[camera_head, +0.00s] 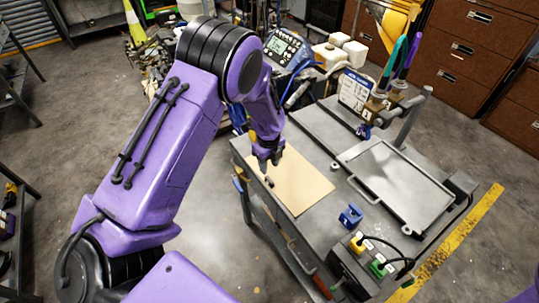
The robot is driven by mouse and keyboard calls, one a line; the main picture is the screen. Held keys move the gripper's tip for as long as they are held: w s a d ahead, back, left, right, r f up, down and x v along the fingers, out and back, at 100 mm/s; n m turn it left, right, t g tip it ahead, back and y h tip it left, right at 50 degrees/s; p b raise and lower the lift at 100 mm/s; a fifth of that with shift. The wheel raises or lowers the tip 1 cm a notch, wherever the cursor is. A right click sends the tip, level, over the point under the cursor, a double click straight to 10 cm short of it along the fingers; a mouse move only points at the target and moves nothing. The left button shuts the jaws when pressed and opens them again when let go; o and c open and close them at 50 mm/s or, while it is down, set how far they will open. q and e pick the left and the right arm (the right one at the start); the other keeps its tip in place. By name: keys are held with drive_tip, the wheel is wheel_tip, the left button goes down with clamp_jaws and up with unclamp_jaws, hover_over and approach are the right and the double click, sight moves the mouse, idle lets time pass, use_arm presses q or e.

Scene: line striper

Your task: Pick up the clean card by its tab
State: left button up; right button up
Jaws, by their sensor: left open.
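A flat tan card (300,188) lies on the grey bench top (328,221), near its left edge. My purple left arm reaches in from the left, and my left gripper (268,180) points down at the card's left part. The gripper is open. It hides some of the card behind it. At this size I cannot make out a tab, or whether the fingertips touch the card. My right gripper is not in view.
A grey framed tray (397,181) lies right of the card. A small blue block (350,215) and a dark box with yellow and green connectors (371,264) are at the front. A printed white sign (355,91) and a machine with a display (288,49) stand behind.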

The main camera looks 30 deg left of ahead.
sight(269, 180)
use_arm(q)
drive_tip(key=shift+m, duration=0.5)
drive_tip(key=f+b, duration=0.3)
drive_tip(key=f, duration=0.1)
drive_tip(key=f+b, duration=0.4)
drive_tip(key=shift+w, duration=0.2)
drive_tip(key=shift+f+b, duration=0.5)
drive_tip(key=shift+r, duration=0.1)
